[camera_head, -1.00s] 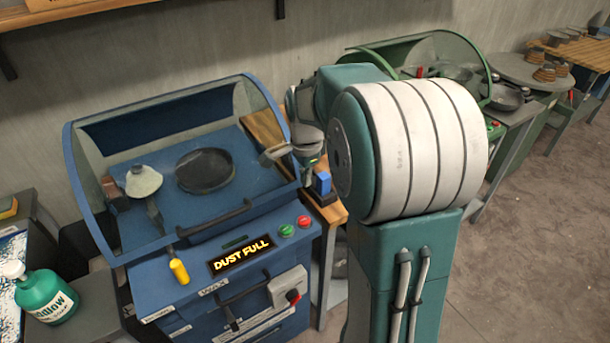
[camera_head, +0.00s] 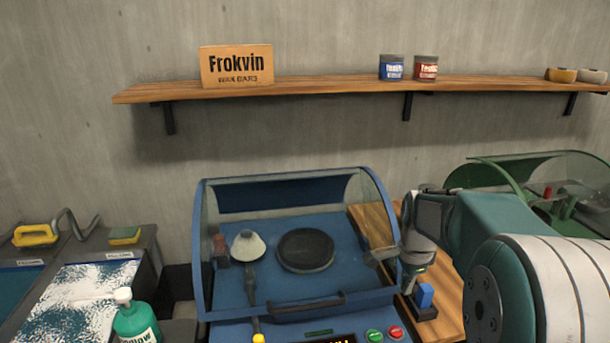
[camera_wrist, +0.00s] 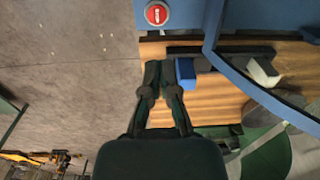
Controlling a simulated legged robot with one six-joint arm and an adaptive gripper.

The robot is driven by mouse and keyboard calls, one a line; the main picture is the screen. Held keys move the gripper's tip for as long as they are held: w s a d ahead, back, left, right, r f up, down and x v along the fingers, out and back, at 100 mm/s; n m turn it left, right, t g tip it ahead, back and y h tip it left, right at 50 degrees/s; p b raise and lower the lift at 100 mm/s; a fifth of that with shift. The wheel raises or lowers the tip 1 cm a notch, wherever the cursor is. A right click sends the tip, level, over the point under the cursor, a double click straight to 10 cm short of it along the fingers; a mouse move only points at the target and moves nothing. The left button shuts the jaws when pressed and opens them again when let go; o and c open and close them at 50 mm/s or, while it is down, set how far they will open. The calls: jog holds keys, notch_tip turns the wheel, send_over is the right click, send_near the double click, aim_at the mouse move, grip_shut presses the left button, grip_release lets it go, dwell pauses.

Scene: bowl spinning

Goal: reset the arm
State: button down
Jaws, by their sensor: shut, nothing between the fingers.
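My gripper (camera_wrist: 163,70) shows in the wrist view with its two dark fingers close together and nothing between them. It is above a wooden surface (camera_wrist: 210,95), beside a small blue block (camera_wrist: 186,73). In the head view my arm's bent end is at the right of the blue machine (camera_head: 290,306), near the blue block (camera_head: 425,294); the fingertips are hard to make out there. Inside the machine's clear hood are a dark round wheel (camera_head: 305,250) and a pale bowl-like piece (camera_head: 248,247) on a dark handle.
A wooden shelf (camera_head: 330,86) with a Frokvin box (camera_head: 237,66) and cans runs along the wall. A green bottle (camera_head: 136,320) and a paint-splashed tray (camera_head: 85,300) are at left. A green hooded machine (camera_head: 510,170) is at right.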

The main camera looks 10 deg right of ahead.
jog(key=s+a+r+n+t, duration=0.2)
jog(key=s+a+r+n, duration=0.1)
jog(key=s+a+n, duration=0.3)
jog(key=s+a+r+n+t, duration=0.3)
jog(key=s+a+n, duration=0.4)
jog(key=s+n, duration=0.4)
jog(key=s+r, duration=0.1)
jog(key=s, duration=0.1)
jog(key=shift+s+a+r, duration=0.25)
jog(key=shift+s+r, duration=0.05)
jog(key=shift+s, duration=0.05)
